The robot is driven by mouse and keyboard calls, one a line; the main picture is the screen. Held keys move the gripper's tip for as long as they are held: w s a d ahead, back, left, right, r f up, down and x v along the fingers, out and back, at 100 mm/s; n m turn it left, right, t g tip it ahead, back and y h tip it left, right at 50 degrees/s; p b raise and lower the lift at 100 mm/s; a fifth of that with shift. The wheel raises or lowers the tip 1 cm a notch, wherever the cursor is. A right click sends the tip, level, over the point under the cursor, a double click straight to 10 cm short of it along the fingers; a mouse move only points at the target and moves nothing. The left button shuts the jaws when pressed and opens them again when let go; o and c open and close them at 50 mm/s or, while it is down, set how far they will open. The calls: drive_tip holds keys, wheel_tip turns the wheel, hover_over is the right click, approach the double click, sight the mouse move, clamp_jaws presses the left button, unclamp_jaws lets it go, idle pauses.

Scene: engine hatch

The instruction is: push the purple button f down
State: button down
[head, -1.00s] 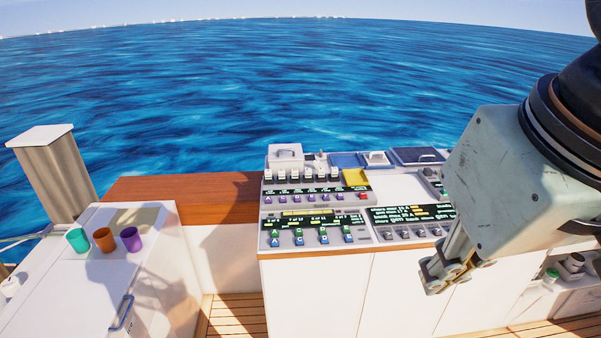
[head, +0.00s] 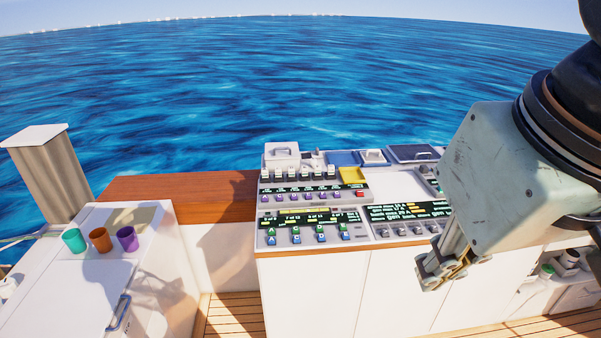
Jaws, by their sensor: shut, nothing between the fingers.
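A row of small purple buttons (head: 308,197) runs along the control panel (head: 262,225) in the head view, below a row of white-topped switches. The letters on them are too small to read, so I cannot tell which one is f. My gripper (head: 432,280) is shut and empty. It hangs in front of the panel's right part, to the right of the purple buttons and apart from them. My arm hides the panel's right end.
Green and blue buttons (head: 320,234) sit nearer the front edge. A red button (head: 359,193) and a yellow pad (head: 352,175) lie right of the purple row. Three cups, including an orange cup (head: 100,240), stand on the left white counter (head: 70,290).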

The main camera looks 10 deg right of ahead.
idle(0.9)
drive_tip(key=m+t+p, duration=0.5)
drive_tip(key=m+p, duration=0.2)
drive_tip(key=m, duration=0.1)
hover_over(324, 194)
wheel_tip(324, 194, down, 29)
idle(0.8)
drive_tip(key=shift+f, duration=0.15)
idle(0.4)
drive_tip(key=shift+f+b, duration=2.05)
drive_tip(key=shift+f, duration=2.15)
